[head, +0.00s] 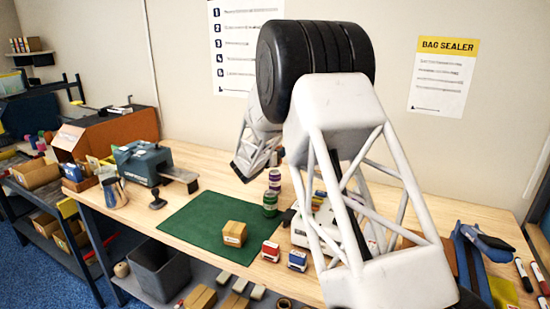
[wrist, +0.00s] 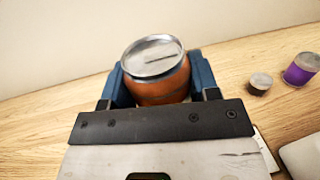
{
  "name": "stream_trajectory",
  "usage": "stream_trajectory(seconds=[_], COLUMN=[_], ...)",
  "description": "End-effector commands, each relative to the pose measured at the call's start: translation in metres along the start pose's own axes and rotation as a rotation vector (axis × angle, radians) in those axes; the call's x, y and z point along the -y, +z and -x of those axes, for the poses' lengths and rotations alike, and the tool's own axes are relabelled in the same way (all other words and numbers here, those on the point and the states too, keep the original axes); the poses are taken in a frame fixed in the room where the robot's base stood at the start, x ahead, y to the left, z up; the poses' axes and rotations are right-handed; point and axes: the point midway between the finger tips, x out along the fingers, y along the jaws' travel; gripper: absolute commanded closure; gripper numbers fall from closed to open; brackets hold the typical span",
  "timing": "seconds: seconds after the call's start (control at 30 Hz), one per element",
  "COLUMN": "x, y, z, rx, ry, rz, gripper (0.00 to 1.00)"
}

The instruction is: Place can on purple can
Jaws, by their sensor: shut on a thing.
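My gripper (wrist: 158,85) is shut on an orange can (wrist: 160,90) with a silver lid, its blue fingers on either side of it. The lid faces up and toward the wrist camera. A purple can (wrist: 301,69) stands on the table at the right edge of the wrist view, apart from the held can. In the head view, the purple can (head: 274,175) stands on the table left of my arm.
A green can (head: 270,204) stands in front of the purple can. A small dark-sided can (wrist: 259,84) is beside the purple can in the wrist view. A green mat (head: 195,222) holds a small carton (head: 235,233). Red (head: 270,251) and blue (head: 297,260) small boxes stand near the front edge.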

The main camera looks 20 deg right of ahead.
Motion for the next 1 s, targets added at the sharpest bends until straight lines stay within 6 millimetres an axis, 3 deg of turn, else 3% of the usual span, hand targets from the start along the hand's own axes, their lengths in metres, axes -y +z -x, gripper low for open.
stream_trajectory(seconds=[0.23,0.67,1.0], x=[-0.016,-0.018,-0.018], y=[-0.003,-0.003,-0.031], z=[-0.016,-0.019,-0.019], rx=[0.0,0.0,0.0], ry=[0.0,0.0,0.0], rz=[0.001,0.001,0.002], gripper=[0.67,0.67,0.67])
